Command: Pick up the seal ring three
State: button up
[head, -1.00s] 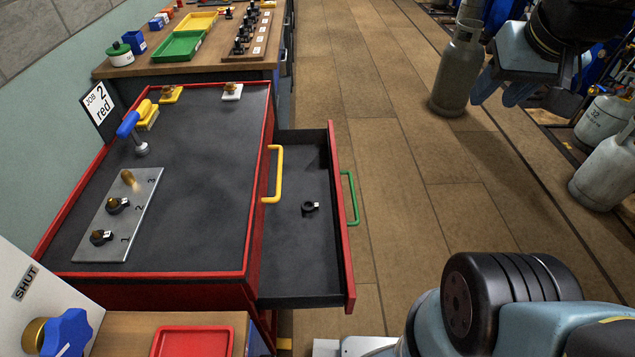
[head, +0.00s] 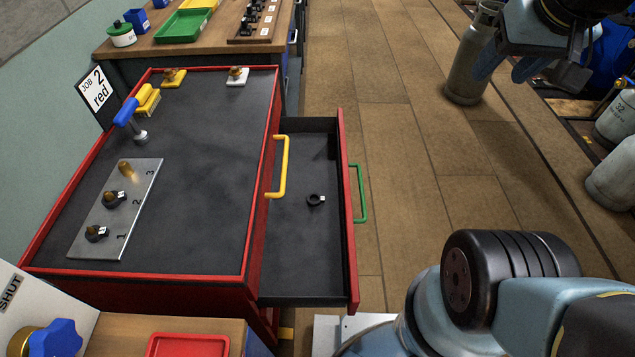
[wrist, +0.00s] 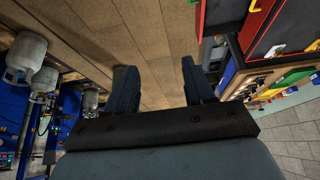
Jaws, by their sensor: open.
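A small black ring with a pale tag (head: 316,200) lies in the open drawer (head: 300,255) of the red cabinet; its number is not readable. A metal plate (head: 85,243) on the cabinet top has posts marked 1, 2 and 3. Black rings sit around post 1 (head: 96,233) and post 2 (head: 114,199). Post 3 (head: 126,169) is bare. My gripper (head: 505,70) is at the upper right in the head view, over the floor and far from the drawer. In the wrist view my gripper (wrist: 160,82) has its fingers apart with nothing between them.
The cabinet top carries a blue-handled tool (head: 131,118) and yellow and white blocks. The drawer has a green handle (head: 360,192); a yellow handle (head: 279,166) is on the cabinet side. A grey gas cylinder (head: 470,62) stands near my gripper. The floor right of the drawer is clear.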

jog(key=shift+o, duration=0.7)
jog(key=shift+w+f+n, duration=0.15)
jog(key=shift+w+n, duration=0.15)
jog(key=shift+w, duration=0.05)
jog(key=o, duration=0.3)
jog(key=w+a+f+n, duration=0.1)
jog(key=w+n, duration=0.2)
jog(key=w+a+f+n+g+h, duration=0.1)
jog(key=w+f+n, duration=0.1)
jog(key=w+n, duration=0.1)
jog(key=w+a+f+n+g+h, duration=0.1)
jog(key=w+f+n, duration=0.1)
jog(key=w+n, duration=0.1)
jog(key=shift+w+f+n, duration=0.2)
jog(key=shift+f+n, duration=0.05)
jog(key=shift+n, duration=0.35)
jog(key=shift+o, duration=0.2)
jog(key=w+a+f+n+h, duration=0.1)
jog(key=w+a+f+n, duration=0.6)
jog(key=f+n, duration=0.4)
jog(key=n+g+y, duration=0.3)
jog(key=n+g, duration=0.1)
jog(key=n, duration=2)
send_over(313, 200)
jog(key=f, duration=3.3)
jog(key=shift+w+a+f, duration=0.1)
jog(key=shift+a+f, duration=0.1)
jog(key=shift+d+f, duration=0.2)
jog(key=shift+f, duration=2.6)
